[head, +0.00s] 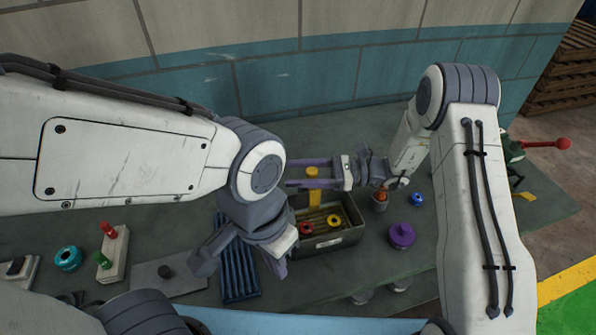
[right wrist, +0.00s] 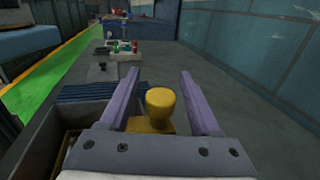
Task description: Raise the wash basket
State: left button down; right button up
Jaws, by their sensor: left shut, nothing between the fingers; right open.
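The wash basket appears to be the yellow slatted insert (head: 326,216) inside a grey tub (head: 345,238). A red ring and a yellow ring lie in it. A yellow post with a round knob (head: 312,172) rises at its back; the knob also shows in the right wrist view (right wrist: 160,104). My right gripper (head: 290,173) is open, pointing left, with its purple fingers on either side of the knob and apparently not touching it. My left gripper (head: 279,266) is shut and empty, low at the tub's left side, partly hiding that side.
A blue ribbed mat (head: 236,272) lies left of the tub. Further left are a grey plate (head: 168,278), a block with red and green knobs (head: 112,258) and a teal ring (head: 67,259). A purple knobbed piece (head: 402,236) and a small blue piece (head: 417,199) stand right.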

grip_shut()
dwell(1.3)
